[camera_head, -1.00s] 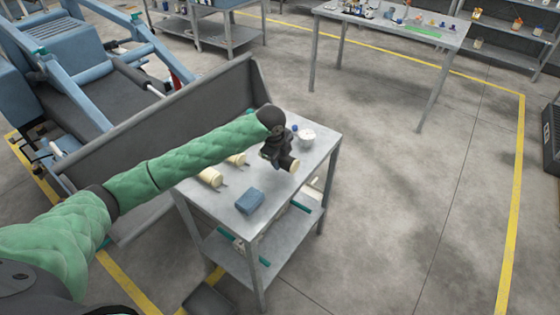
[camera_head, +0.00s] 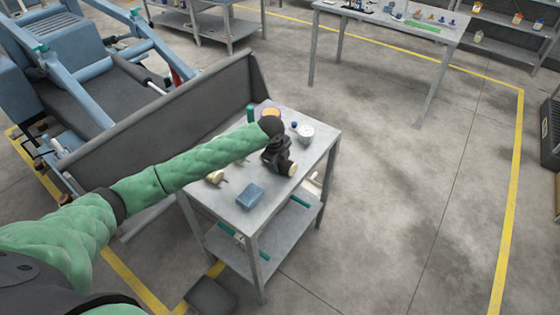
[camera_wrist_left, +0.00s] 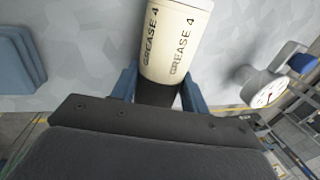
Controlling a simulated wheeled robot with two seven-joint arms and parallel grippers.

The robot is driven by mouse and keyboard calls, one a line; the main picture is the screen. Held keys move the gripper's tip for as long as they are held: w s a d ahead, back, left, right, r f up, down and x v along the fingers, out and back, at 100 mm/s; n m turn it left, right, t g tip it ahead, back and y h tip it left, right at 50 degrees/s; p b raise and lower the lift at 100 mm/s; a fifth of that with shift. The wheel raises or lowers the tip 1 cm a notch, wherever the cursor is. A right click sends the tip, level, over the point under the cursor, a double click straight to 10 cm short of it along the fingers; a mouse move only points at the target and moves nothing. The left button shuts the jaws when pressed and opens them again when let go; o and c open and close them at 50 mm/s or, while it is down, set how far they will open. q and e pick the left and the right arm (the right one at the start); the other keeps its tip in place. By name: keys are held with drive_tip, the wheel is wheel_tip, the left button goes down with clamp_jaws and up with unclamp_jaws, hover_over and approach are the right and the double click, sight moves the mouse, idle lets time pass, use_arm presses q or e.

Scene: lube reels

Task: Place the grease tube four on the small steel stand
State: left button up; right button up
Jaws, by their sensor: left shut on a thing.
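Grease tube four (camera_wrist_left: 176,42) is cream with black "GREASE 4" lettering in the left wrist view. My left gripper (camera_wrist_left: 160,92) is shut on it, with a blue finger on each side. In the head view the gripper (camera_head: 284,163) is over the right part of the small steel stand (camera_head: 266,197), and the tube's pale end (camera_head: 292,170) sticks out past it. I cannot tell whether the tube touches the top. My right gripper is not in view.
On the stand are a blue block (camera_head: 249,195), a cream tube (camera_head: 216,177), a round white gauge (camera_head: 305,132), a small blue item (camera_head: 294,125) and a green upright item (camera_head: 250,114). A dark panel (camera_head: 160,135) stands behind. The floor to the right is clear.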

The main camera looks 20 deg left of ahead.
use_arm(q)
drive_tip(key=o, duration=1)
drive_tip(key=shift+f, duration=0.1)
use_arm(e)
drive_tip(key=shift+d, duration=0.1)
use_arm(q)
drive_tip(key=shift+r, duration=0.4)
drive_tip(key=b+v, duration=0.3)
drive_tip(key=v, duration=0.8)
drive_tip(key=shift+s+a+r, duration=0.1)
drive_tip(key=shift+r, duration=0.15)
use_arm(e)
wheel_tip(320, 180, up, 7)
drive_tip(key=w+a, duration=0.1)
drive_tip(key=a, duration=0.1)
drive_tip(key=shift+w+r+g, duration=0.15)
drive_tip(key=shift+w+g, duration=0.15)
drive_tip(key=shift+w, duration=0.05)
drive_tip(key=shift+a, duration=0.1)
